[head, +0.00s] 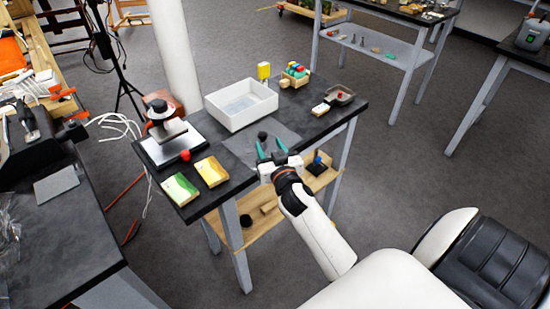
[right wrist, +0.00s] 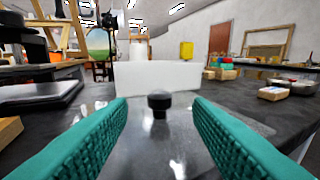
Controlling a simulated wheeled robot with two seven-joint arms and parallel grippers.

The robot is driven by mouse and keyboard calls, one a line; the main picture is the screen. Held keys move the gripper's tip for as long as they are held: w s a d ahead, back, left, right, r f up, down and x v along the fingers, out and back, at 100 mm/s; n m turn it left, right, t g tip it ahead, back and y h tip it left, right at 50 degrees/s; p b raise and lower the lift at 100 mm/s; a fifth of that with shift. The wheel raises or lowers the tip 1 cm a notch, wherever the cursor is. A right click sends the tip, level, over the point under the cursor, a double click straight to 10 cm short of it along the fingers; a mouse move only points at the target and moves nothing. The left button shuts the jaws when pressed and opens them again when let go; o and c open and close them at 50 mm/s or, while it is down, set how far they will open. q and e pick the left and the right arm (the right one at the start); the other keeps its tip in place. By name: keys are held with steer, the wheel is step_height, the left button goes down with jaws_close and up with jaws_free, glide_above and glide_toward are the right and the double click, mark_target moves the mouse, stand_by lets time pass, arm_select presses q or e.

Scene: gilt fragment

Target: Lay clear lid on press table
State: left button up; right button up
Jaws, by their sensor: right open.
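The clear lid (right wrist: 150,140) is a see-through sheet with a black knob (right wrist: 159,103). It appears to lie flat on the dark press table (head: 320,124), in front of a white tub. In the head view the lid (head: 240,147) shows as a faint grey square, with its knob (head: 262,136) just beyond my right gripper (head: 271,148). The right gripper's teal fingers are open and empty over the near part of the lid. In the right wrist view the knob stands ahead, between the fingers (right wrist: 160,112) but apart from both. My left gripper is not in view.
The white tub (head: 241,104) stands behind the lid. A press-like device (head: 160,115), a red knob (head: 185,155) and two painted blocks (head: 194,182) are at the left. A yellow item (head: 263,72), a block crate (head: 295,74) and a small dish (head: 340,95) are at the far right.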

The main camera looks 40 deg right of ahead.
steer(key=shift+v, duration=2.6)
